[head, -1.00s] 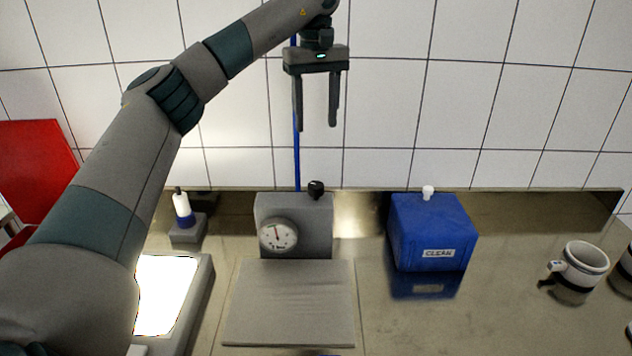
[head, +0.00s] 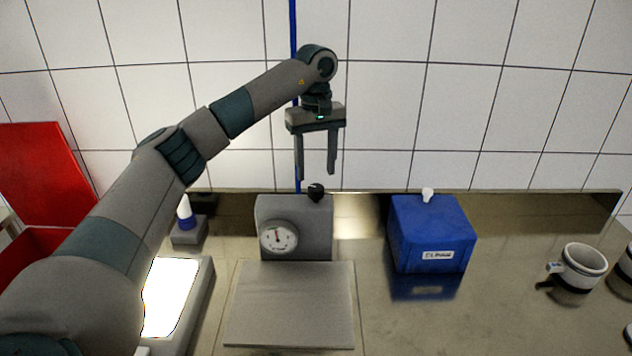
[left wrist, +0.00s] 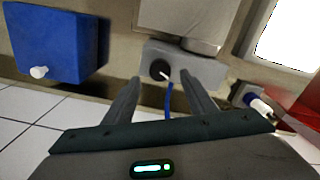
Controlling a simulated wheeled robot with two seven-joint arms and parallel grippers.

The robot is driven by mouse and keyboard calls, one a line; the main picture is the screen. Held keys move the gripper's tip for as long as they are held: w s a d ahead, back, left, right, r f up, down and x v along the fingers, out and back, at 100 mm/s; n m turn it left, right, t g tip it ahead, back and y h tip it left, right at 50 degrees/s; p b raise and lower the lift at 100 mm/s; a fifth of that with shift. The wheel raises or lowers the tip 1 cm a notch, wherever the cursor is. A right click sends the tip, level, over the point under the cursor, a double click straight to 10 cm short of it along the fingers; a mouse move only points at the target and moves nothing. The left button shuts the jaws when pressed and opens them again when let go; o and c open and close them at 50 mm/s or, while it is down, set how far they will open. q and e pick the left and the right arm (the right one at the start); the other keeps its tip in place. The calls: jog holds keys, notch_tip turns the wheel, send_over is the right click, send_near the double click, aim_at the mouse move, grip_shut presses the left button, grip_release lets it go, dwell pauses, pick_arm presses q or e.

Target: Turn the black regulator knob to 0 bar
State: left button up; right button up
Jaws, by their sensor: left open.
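The black regulator knob (head: 316,192) sits on top of a grey regulator box (head: 310,228) with a round white gauge (head: 278,237) on its front. The gauge needle points roughly upward; its numbers are too small to read. My left gripper (head: 316,178) points down with its fingers apart, a little above the knob and empty. In the left wrist view the knob (left wrist: 159,68) with a white mark shows beyond and between the open fingertips (left wrist: 160,78), not touching them. My right gripper is not in view.
A blue box (head: 425,235) with a white knob and a label stands to the right. A mug (head: 582,266) is farther right. A bright panel (head: 172,295), a small white-and-blue bottle (head: 185,212) and a red bin (head: 35,260) are at left. A blue hose (head: 293,30) runs up the tiled wall.

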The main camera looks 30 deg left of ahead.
aim_at(316, 187)
pick_arm(q)
jog(key=shift+f+p, duration=0.65)
jog(key=shift+f, duration=2.15)
jog(key=c, duration=1)
